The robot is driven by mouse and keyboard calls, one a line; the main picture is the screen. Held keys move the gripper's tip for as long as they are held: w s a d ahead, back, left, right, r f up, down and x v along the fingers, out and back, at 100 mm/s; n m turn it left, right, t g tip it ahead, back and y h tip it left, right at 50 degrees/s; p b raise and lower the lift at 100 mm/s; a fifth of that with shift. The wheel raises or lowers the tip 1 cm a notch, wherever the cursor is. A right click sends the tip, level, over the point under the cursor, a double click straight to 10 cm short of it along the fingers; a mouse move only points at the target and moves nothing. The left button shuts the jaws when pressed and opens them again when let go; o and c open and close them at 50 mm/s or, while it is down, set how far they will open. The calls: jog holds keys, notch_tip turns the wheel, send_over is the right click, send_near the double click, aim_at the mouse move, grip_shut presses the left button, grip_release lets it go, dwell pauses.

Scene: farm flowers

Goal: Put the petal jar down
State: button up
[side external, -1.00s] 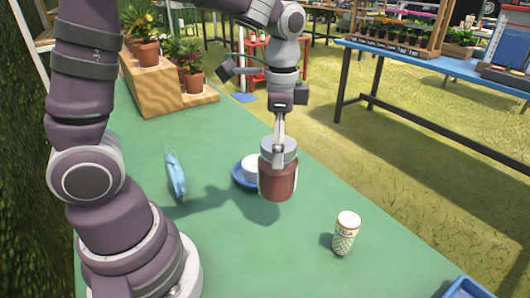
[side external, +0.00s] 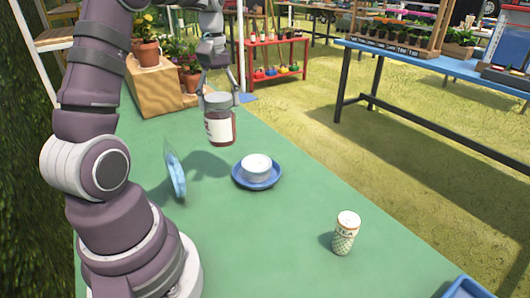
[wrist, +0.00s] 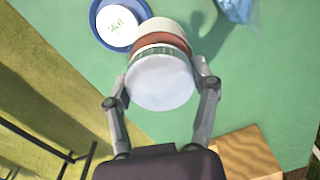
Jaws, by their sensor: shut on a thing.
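The petal jar (side external: 219,125) is a glass jar with red-brown contents, a white label and a grey lid. My gripper (side external: 221,92) is shut on it near the lid and holds it upright above the green table, apart from the surface. In the wrist view the jar's pale lid (wrist: 161,82) sits between the two fingers of my gripper (wrist: 160,95), and its lower part is mostly hidden under the lid.
A white salt tub (side external: 256,167) sits on a blue plate (side external: 257,184). A tea tin (side external: 345,232) stands front right, and a clear blue bag (side external: 175,176) stands left. A wooden step (side external: 155,92) with potted flowers is behind. The green table (side external: 290,230) has free room around these.

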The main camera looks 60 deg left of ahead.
jog(key=s+a+f+n, duration=0.2)
jog(key=a+f+n, duration=0.1)
jog(key=f, duration=0.7)
jog(key=shift+s, duration=0.4)
jog(key=shift+f, duration=0.1)
jog(key=o, duration=1.2)
jog(key=shift+o, duration=0.2)
